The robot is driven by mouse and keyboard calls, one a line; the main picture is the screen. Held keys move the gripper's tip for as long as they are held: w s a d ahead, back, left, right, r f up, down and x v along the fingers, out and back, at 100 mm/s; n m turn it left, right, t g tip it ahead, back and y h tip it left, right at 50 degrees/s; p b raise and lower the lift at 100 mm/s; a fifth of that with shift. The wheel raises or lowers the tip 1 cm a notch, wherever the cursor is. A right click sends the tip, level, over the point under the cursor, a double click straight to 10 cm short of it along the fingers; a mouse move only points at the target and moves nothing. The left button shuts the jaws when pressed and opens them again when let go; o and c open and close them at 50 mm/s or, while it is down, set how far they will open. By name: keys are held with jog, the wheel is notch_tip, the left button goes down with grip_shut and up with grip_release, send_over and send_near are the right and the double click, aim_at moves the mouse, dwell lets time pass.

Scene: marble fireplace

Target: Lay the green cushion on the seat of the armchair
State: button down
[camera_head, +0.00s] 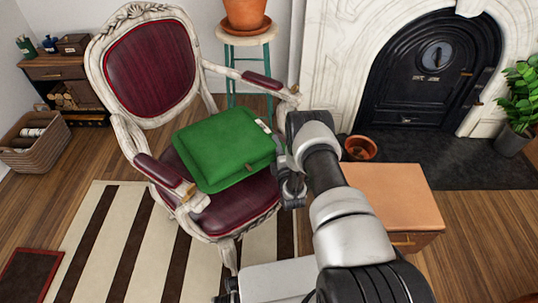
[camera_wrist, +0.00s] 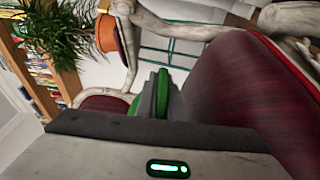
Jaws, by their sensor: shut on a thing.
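The green cushion (camera_head: 222,148) is over the seat of the armchair, roughly level, between the armrests. The armchair (camera_head: 118,121) has a carved whitish frame with dark red upholstery. Its seat (camera_head: 240,210) shows bare in front of the cushion. My gripper (camera_head: 281,162) is at the cushion's right edge, shut on it, its fingertips largely hidden. In the wrist view the fingers (camera_wrist: 158,96) have green cushion cloth (camera_wrist: 163,92) at them, with the dark red seat (camera_wrist: 235,90) close on the right. I cannot tell whether the cushion's underside touches the seat.
A wooden side table (camera_head: 385,195) stands right of the chair, beside my arm. A stool (camera_head: 247,38) with a terracotta pot (camera_head: 246,12) stands behind. The chair's right armrest (camera_head: 262,81) is close to my gripper. A striped rug (camera_head: 105,245) lies in front.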

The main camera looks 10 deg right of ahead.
jog(key=shift+f+b, duration=0.7)
jog(key=shift+f, duration=1.45)
jog(key=c, duration=1.9)
grip_release()
jog(key=shift+f, duration=0.1)
jog(key=shift+r, duration=0.2)
jog(key=s+p, duration=0.3)
jog(key=s, duration=0.9)
jog(key=shift+d, duration=0.15)
